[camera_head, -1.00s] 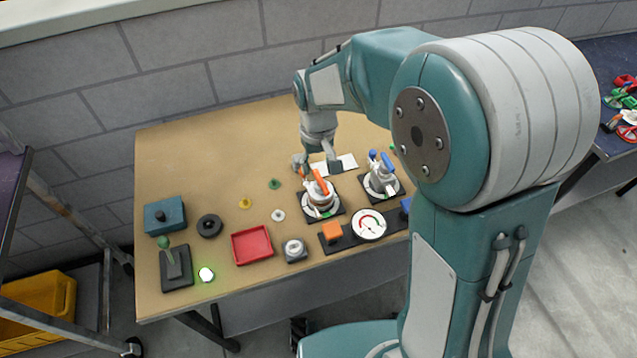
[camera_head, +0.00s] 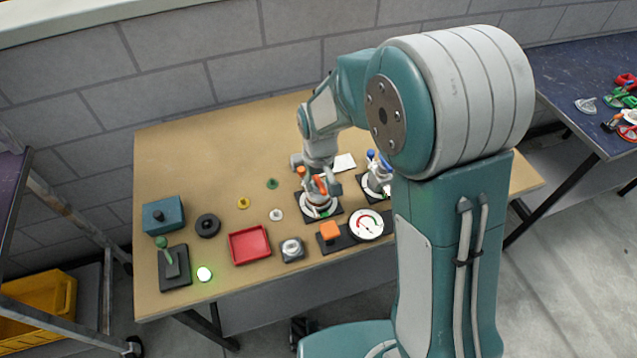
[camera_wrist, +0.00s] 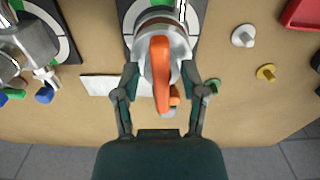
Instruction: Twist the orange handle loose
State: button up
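The orange handle (camera_wrist: 160,72) sits on top of a round metal valve body (camera_wrist: 183,42), seen from above in the wrist view. The valve stands on a dark base with a white dial. In the head view the orange handle (camera_head: 319,185) is partly covered by my gripper (camera_head: 318,182). In the wrist view my gripper (camera_wrist: 160,78) is open, with one finger on each side of the handle and visible gaps between. A smaller orange piece shows under the handle's near end.
A similar valve with a blue handle (camera_head: 386,163) stands close on the right. A gauge (camera_head: 366,225), an orange block (camera_head: 330,231), a red tray (camera_head: 249,245) and small knobs lie in front and left. The table's back left is clear.

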aim_at(318, 180)
jog(key=c, duration=0.4)
jog(key=n, duration=0.4)
jog(key=shift+a, duration=0.1)
jog(key=n, duration=1.1)
jog(key=shift+n, duration=2.9)
jog(key=o, duration=0.8)
jog(key=shift+c, duration=0.2)
jog(key=shift+r, duration=3.8)
